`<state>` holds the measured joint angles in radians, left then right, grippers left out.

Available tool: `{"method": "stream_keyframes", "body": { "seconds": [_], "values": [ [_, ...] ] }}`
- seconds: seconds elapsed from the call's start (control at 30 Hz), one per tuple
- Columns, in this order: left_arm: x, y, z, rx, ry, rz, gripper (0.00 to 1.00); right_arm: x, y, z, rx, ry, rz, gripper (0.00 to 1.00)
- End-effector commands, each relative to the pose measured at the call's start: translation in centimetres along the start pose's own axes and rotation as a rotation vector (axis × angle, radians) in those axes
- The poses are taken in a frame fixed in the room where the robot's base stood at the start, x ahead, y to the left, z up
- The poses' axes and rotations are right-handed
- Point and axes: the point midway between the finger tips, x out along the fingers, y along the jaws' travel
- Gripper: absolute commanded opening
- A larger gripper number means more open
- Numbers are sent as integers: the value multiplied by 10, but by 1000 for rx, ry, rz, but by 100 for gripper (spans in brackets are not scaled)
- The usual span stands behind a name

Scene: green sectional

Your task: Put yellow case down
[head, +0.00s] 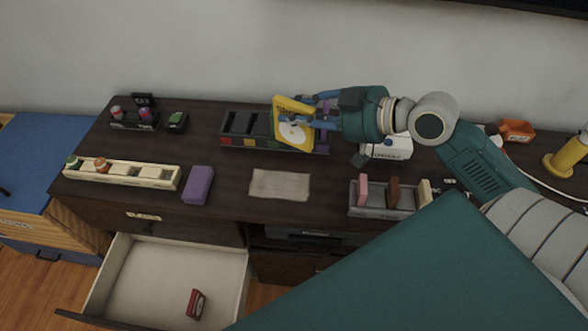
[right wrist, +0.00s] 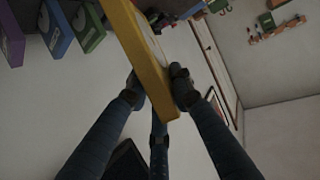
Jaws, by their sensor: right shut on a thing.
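The yellow case (head: 294,107) is a flat square with a pale disc on its face. My right gripper (head: 312,122) is shut on it and holds it upright, slightly tilted, in front of the black slotted rack (head: 233,142) at the back of the dark cabinet top. In the right wrist view the fingers (right wrist: 158,98) grip the yellow case (right wrist: 142,50) by its edge. Whether the case touches the rack cannot be told. My left gripper is not in view.
A beige mat (head: 280,185) lies on the cabinet (head: 228,190) in front of the rack, beside a purple block (head: 198,184). A cream tray (head: 122,174) is left, a grey holder (head: 376,211) right. An open drawer (head: 150,280) holds a red item (head: 196,303).

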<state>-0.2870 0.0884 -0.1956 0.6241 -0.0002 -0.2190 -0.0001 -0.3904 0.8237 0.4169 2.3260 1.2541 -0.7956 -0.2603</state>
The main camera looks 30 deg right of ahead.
Motion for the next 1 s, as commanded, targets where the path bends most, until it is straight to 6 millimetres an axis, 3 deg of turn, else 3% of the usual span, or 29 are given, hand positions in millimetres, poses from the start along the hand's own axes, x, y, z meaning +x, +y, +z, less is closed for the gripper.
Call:
{"method": "stream_keyframes", "body": {
  "seconds": [0.1, 0.2, 0.4, 0.67, 0.83, 1.0],
  "values": [
    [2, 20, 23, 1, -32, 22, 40, 13, 0, 34, 10, -3, -1, 0],
    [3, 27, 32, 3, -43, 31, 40, 23, 0, 59, 8, -2, -1, 0],
    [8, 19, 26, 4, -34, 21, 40, 41, 0, 102, 6, -2, 0, 0],
    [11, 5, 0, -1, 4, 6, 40, 50, 0, 126, 3, -2, -1, 0],
    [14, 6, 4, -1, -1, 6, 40, 60, 1, 150, 4, -1, 1, 0],
    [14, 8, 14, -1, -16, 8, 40, 64, 0, 159, 0, -1, 0, 0]
  ]
}}
